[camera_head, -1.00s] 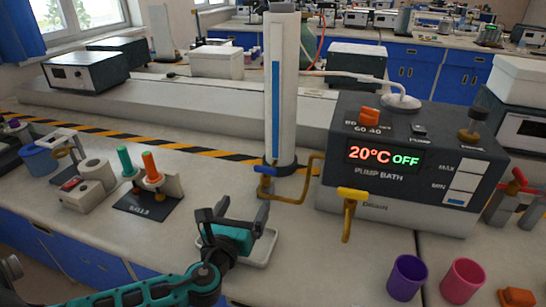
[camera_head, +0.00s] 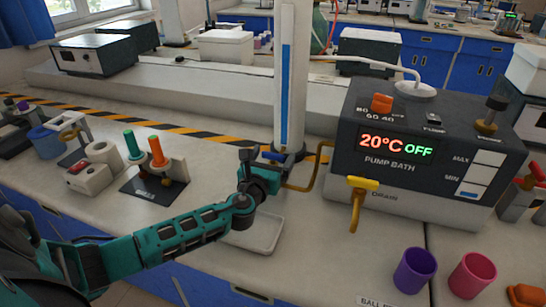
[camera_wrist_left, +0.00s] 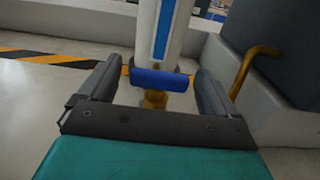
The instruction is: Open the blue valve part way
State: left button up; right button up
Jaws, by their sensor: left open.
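The blue valve handle (camera_head: 274,156) sits at the foot of the tall white column (camera_head: 292,80) with a blue strip, on a brass pipe. My left gripper (camera_head: 262,162) is open right at it in the head view and partly hides the valve. In the left wrist view, the blue handle (camera_wrist_left: 160,79) lies crosswise between the two open fingers (camera_wrist_left: 158,82), with brass below it. A gap shows on its right; contact on the left is unclear. My right gripper is not in view.
A yellow drain valve (camera_head: 360,188) sticks out of the pump bath (camera_head: 420,150), whose display reads 20°C OFF. A white tray (camera_head: 258,238) lies below my left forearm. Purple (camera_head: 414,270) and pink (camera_head: 472,276) cups stand at the front right.

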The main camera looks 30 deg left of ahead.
pick_arm(q)
jog(key=shift+w, duration=0.4)
jog(key=c, duration=1)
